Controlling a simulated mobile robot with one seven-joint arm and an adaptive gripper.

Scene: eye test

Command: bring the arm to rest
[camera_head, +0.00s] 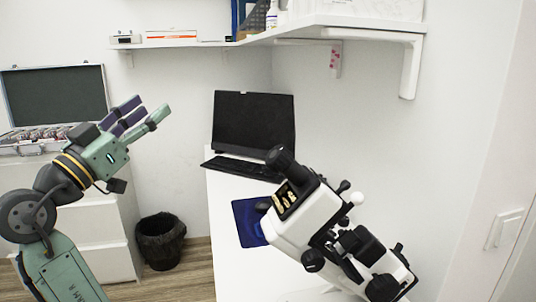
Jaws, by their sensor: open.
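My gripper (151,106) is raised at the left, with purple and green fingers pointing up and to the right. It is open, with nothing seen between the fingers. My green and grey arm (62,268) rises from the lower left corner and bends at a dark round joint. In this view the gripper shows in front of the bare white wall, apart from the desk items.
A white microscope (309,215) stands on the white desk, with a monitor (253,122), keyboard (242,168) and blue mouse pad (246,223) behind it. A black bin (160,242) is on the floor. An open case (57,92) sits on a cabinet. A shelf (300,30) runs above.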

